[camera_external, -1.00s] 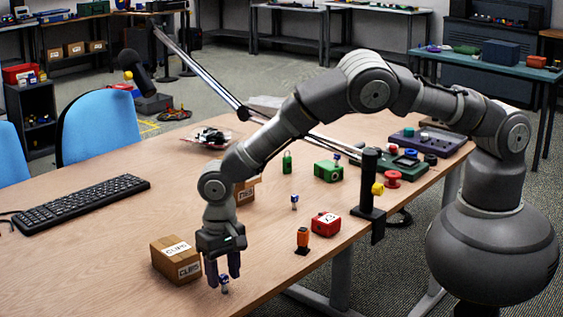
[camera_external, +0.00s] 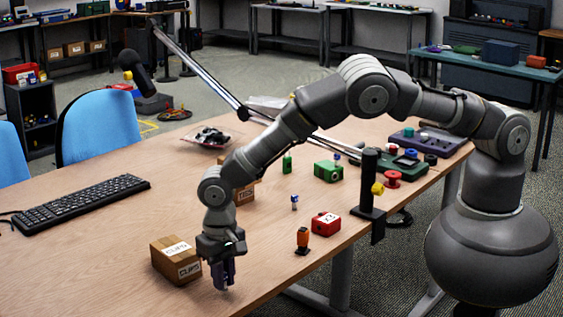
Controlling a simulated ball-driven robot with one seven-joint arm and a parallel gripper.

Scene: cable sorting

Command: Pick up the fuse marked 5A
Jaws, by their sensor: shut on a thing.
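My gripper (camera_external: 224,279) points down at the table's front edge, right of a cardboard box marked CLIPS (camera_external: 176,260). Its fingers are closed together on a small blue-and-silver fuse, which they now almost wholly hide. I cannot read any marking on it, nor tell whether it is off the table. A similar small blue-topped fuse (camera_external: 294,202) stands upright in the middle of the table. Its marking is too small to read.
A red box (camera_external: 326,225) and an orange-and-black piece (camera_external: 303,241) stand right of my gripper. A second cardboard box (camera_external: 244,193) is partly behind my arm. A green bottle (camera_external: 287,163), a green box (camera_external: 328,172) and a black post (camera_external: 368,180) stand farther back. A keyboard (camera_external: 82,203) lies left.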

